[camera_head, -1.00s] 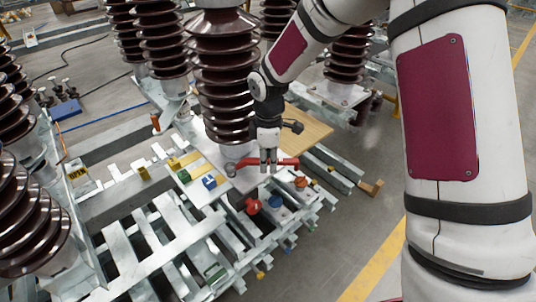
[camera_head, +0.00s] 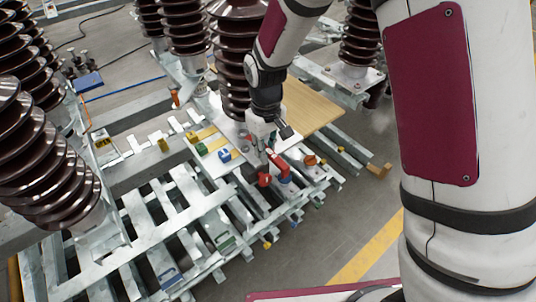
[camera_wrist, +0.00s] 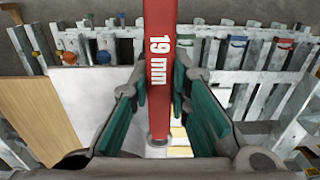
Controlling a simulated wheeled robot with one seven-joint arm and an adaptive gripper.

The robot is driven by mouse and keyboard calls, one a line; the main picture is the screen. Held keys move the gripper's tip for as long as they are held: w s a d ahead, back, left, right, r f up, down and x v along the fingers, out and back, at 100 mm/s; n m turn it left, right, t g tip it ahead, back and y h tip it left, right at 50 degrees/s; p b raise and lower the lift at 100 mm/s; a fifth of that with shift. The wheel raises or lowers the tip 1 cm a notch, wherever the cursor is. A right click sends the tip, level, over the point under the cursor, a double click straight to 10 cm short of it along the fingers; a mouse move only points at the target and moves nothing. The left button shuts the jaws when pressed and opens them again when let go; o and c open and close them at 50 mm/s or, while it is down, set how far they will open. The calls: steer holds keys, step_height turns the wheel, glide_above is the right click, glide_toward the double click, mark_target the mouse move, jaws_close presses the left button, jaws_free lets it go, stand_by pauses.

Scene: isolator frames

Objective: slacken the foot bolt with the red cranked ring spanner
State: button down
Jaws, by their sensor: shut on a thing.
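My gripper (camera_head: 262,148) is shut on the red cranked ring spanner (camera_head: 279,163), at the foot of a brown ribbed insulator. In the wrist view the spanner (camera_wrist: 160,60), marked "19 mm", runs from the top edge down between the two teal finger pads. A grey round end (camera_wrist: 158,139) shows at its lower end. In the head view the spanner's handle points down and to the right from the gripper. The foot bolt cannot be made out, and I cannot tell whether the ring is around it.
A wooden board (camera_head: 308,106) lies behind to the right. Slatted grey steel frames fill the front. Brown insulators (camera_head: 38,165) stand left and behind. Open floor (camera_head: 345,215) lies right.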

mark_target(279, 146)
steer(key=shift+f+b, duration=0.95)
steer(key=shift+f, duration=0.85)
steer(key=shift+f+b, duration=0.35)
steer(key=shift+f, duration=0.8)
steer(key=w+d+n+b, duration=0.1)
steer(key=w+n, duration=0.1)
steer(key=w+d+n+b, duration=0.1)
steer(key=w+d+n, duration=0.1)
steer(key=n, duration=0.1)
steer(key=shift+w+d+n, duration=0.1)
steer(key=shift+d+n, duration=0.2)
steer(key=w+n, duration=0.1)
steer(key=w+d+n, duration=0.1)
steer(key=n, duration=0.1)
steer(key=shift+w+b, duration=0.25)
steer(key=shift+b, duration=0.05)
steer(key=w+n+b, duration=0.1)
steer(key=w+n, duration=0.2)
steer(key=shift+r, duration=0.15)
